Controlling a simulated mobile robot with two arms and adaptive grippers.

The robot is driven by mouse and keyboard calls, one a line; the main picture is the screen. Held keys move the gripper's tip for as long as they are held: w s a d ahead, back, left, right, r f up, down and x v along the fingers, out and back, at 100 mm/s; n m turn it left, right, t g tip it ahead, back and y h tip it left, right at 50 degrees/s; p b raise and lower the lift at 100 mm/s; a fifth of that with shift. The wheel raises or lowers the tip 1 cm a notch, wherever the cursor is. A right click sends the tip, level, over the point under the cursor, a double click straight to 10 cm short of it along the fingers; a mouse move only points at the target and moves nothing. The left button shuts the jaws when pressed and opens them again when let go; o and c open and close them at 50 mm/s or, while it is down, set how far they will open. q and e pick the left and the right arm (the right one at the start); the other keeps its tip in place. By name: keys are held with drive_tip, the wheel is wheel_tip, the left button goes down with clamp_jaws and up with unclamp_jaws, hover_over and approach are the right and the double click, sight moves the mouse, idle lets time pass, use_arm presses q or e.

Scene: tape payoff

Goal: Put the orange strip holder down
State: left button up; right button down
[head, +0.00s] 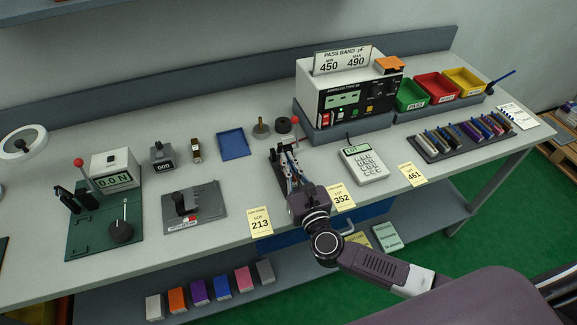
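My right gripper (288,165) reaches in from the front edge of the bench, over a small dark fixture with a red-knobbed lever (295,120). Its fingers are small and overlap the fixture, so I cannot tell if they are open or shut, or if they hold anything. I cannot make out an orange strip holder at the fingers. A dark rack (430,155) at the right carries several slim coloured holders; no orange one is clear there. An orange item (388,64) lies on top of the white tester. My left gripper is not in view.
The white tester (308,88) stands at the back. Green (411,104), red (437,99) and yellow (463,93) bins are right of it. A keypad (364,175), a blue tray (233,144) and a force gauge (116,179) are nearby. Some bare bench shows between them.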

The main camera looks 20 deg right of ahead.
drive_tip(key=shift+w+f, duration=0.1)
drive_tip(key=shift+f, duration=0.6)
drive_tip(key=shift+f, duration=0.2)
drive_tip(key=c, duration=2.2)
unclamp_jaws()
drive_tip(key=shift+o, duration=0.2)
drive_tip(key=shift+r, duration=0.15)
